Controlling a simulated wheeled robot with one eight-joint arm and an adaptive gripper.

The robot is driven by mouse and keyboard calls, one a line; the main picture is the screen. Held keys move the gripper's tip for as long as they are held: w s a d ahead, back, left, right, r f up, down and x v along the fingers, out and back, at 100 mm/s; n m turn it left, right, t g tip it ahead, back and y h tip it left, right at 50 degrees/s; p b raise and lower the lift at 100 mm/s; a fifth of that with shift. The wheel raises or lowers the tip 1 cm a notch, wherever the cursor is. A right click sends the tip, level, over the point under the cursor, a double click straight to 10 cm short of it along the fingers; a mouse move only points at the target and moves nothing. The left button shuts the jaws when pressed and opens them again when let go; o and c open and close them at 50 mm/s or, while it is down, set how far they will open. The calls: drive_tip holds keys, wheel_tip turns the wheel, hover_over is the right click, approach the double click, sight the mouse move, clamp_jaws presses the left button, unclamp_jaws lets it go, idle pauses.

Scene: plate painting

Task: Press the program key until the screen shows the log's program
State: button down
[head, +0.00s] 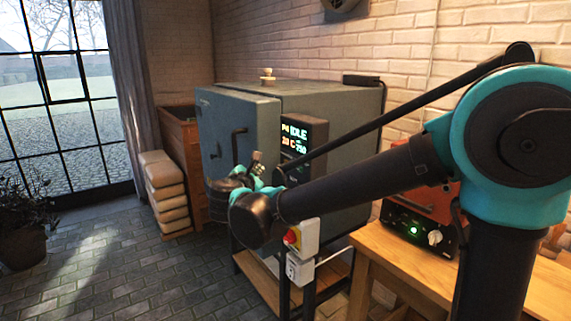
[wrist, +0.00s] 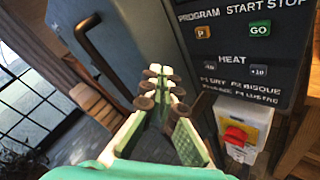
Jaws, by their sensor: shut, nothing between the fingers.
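The kiln (head: 240,115) is a grey cabinet with a dark control panel on its right front. Its screen (head: 295,138) seems to read P4 IDLE, with 20 C and 750 below. The orange program key (wrist: 203,31), marked P, shows in the wrist view under the word PROGRAM. My gripper (head: 257,164) is in front of the kiln, near the panel. In the wrist view my gripper (wrist: 162,88) is shut and empty, its tips below and left of the program key, apart from it in the picture. I cannot make out a log in either view.
A green GO key (wrist: 260,29) is right of the program key. Heat keys, minus (wrist: 208,67) and plus (wrist: 259,70), sit below. A red knob (wrist: 235,135) is under the panel.

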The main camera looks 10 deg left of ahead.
drive_tip(key=w+d, duration=0.4)
drive_tip(key=w, duration=0.1)
drive_tip(key=shift+d, duration=0.15)
drive_tip(key=shift+w+d, duration=0.1)
idle(1.4)
drive_tip(key=shift+w+d, duration=0.15)
drive_tip(key=shift+w, duration=0.05)
drive_tip(key=shift+w+d, duration=0.15)
idle(1.3)
drive_tip(key=shift+s+a, duration=0.4)
drive_tip(key=shift+s, duration=0.05)
drive_tip(key=shift+d, duration=0.1)
idle(0.3)
drive_tip(key=shift+w+d, duration=0.2)
drive_tip(key=shift+w, duration=0.1)
